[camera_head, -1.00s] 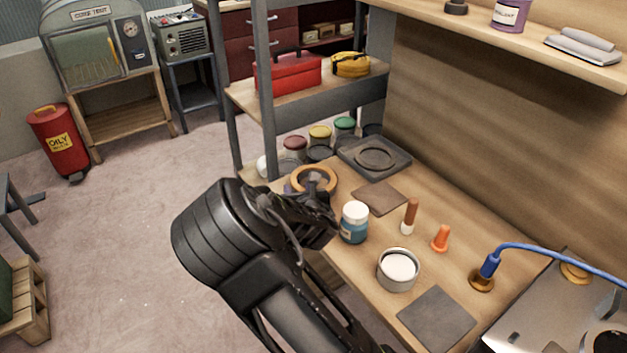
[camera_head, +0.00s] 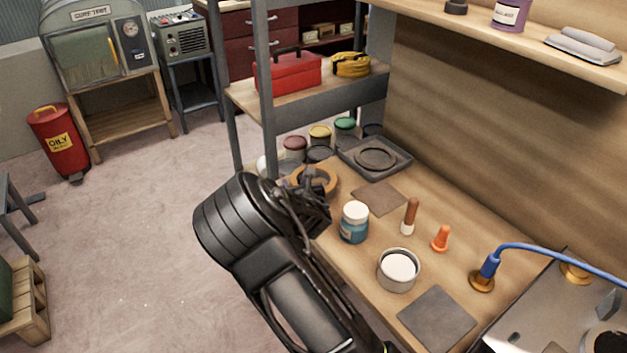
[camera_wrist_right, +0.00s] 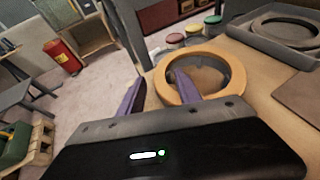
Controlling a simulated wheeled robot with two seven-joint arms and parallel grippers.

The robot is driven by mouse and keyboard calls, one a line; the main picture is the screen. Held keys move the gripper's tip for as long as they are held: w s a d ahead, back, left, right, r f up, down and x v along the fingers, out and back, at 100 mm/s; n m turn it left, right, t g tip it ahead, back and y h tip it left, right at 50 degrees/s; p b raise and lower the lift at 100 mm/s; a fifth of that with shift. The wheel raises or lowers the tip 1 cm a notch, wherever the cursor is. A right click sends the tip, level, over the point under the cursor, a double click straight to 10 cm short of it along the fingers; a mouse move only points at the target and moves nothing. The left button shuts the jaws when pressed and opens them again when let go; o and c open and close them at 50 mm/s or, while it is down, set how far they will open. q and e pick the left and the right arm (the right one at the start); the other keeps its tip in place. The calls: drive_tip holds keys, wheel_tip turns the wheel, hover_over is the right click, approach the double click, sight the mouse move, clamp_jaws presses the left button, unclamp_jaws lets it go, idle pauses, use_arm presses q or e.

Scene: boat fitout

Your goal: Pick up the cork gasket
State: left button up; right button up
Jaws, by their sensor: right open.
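The cork gasket, a thick tan ring (camera_head: 333,183), lies at the left edge of the wooden bench. It also shows in the right wrist view (camera_wrist_right: 238,78). My right gripper (camera_head: 318,208) is at the near side of the ring and partly hides it in the head view. In the right wrist view my right gripper (camera_wrist_right: 158,95) has its two purple fingers apart. One finger appears left of the ring and the other over its hole, with the near left part of the band between them. Whether they touch it is unclear. My left gripper is out of view.
A blue jar with a white lid (camera_head: 354,222) stands close right of my right gripper. Behind the ring are several paint cans (camera_head: 320,135) and a dark tray (camera_head: 402,165) holding a dark ring. A shelf post (camera_head: 266,130) rises just left of them.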

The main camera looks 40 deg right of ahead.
drive_tip(key=shift+c, duration=0.4)
clamp_jaws()
wheel_tip(320, 180, up, 10)
drive_tip(key=p, duration=0.1)
idle(0.6)
idle(0.5)
drive_tip(key=s+a+n+y, duration=0.2)
drive_tip(key=s+a, duration=0.2)
drive_tip(key=a, duration=0.7)
drive_tip(key=s+a+n+t+y, duration=0.1)
drive_tip(key=s+a+n+y, duration=0.1)
drive_tip(key=a, duration=1)
drive_tip(key=shift+s+a+f+n+y, duration=0.15)
drive_tip(key=shift+s+f+n+y, duration=0.2)
drive_tip(key=shift+s+y, duration=0.65)
